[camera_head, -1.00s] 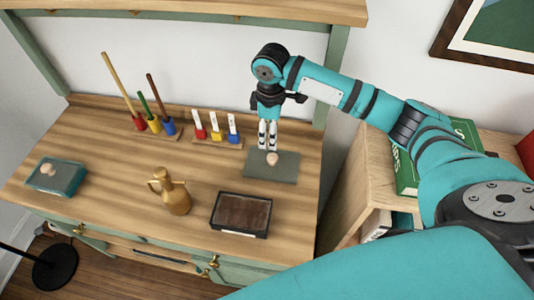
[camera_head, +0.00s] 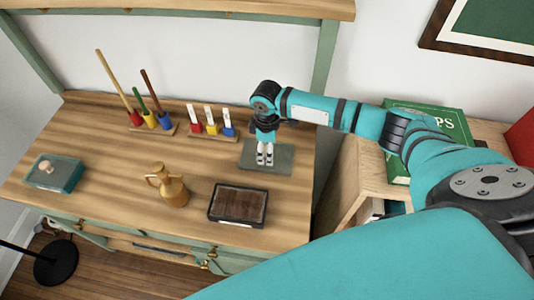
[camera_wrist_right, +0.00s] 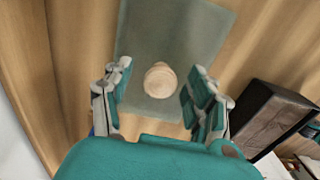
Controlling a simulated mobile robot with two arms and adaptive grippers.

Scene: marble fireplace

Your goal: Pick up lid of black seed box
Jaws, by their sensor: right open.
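The lid (camera_head: 283,153) is a flat grey-green slab lying on the wooden tabletop, with a round pale wooden knob (camera_wrist_right: 160,79) on top. The black seed box (camera_head: 225,218) stands open in front of it, with brown filling inside. My right gripper (camera_head: 265,160) points down over the lid, and its fingers hide the knob in the head view. In the right wrist view the gripper (camera_wrist_right: 157,82) is open, with the knob between its spread fingers. Contact with the knob cannot be told. The black box (camera_wrist_right: 262,112) also shows at the right there. My left gripper is not in view.
A brass jug (camera_head: 170,188) stands left of the black box. A teal box with a knobbed lid (camera_head: 55,174) sits at the far left. Behind are a rack of coloured pots with sticks (camera_head: 150,120) and a second small rack (camera_head: 212,133). A shelf (camera_head: 370,185) adjoins at right.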

